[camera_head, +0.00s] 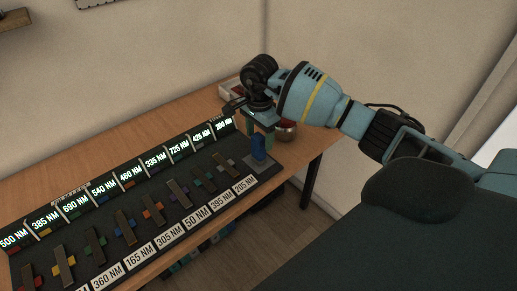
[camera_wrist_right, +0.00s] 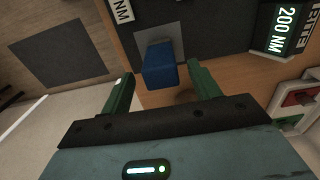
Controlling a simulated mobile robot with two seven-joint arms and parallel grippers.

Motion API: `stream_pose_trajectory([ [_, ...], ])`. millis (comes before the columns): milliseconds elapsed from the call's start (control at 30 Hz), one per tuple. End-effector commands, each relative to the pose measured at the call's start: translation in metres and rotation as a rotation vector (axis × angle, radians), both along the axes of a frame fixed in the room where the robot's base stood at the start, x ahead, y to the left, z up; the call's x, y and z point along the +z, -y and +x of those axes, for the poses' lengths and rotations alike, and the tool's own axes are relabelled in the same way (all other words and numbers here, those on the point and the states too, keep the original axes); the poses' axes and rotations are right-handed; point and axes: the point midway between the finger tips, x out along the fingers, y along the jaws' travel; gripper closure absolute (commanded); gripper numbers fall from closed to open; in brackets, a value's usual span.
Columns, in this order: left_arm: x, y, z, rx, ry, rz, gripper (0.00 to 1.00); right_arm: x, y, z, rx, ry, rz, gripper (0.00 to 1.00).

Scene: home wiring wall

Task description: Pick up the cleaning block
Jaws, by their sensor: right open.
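The cleaning block is most likely the blue block (camera_head: 259,148), which stands upright on a grey pad at the right end of the long dark board. In the right wrist view the blue block (camera_wrist_right: 160,66) shows ahead of and between the tips of the two green fingers. My right gripper (camera_head: 260,130) is open and empty, just above and behind the block. In the wrist view its fingers (camera_wrist_right: 162,82) are spread wider than the block, with gaps on both sides. My left gripper is not in view.
The dark board (camera_head: 128,218) holds a row of lit number displays, several brown bars with coloured pieces, and white number labels. It lies on a wooden table (camera_head: 310,150). A round metallic object (camera_head: 286,131) and a red-and-white box (camera_head: 232,88) stand near the gripper.

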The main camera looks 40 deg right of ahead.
Motion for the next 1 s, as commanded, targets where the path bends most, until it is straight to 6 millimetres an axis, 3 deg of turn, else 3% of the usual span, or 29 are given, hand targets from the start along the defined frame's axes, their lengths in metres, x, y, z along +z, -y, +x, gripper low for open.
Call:
stream_pose_trajectory([
  [233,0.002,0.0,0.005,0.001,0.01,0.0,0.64,-0.01,-0.002,0.0,0.001,-0.001,0.002,0.38],
  [600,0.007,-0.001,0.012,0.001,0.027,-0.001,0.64,-0.054,-0.004,0.0,0.0,0.0,0.002,0.38],
  [867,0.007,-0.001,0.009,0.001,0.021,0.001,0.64,-0.055,-0.004,0.001,0.0,0.002,0.001,0.38],
  [1000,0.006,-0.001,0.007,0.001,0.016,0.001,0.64,-0.055,-0.004,0.001,0.0,0.002,0.001,0.56],
])
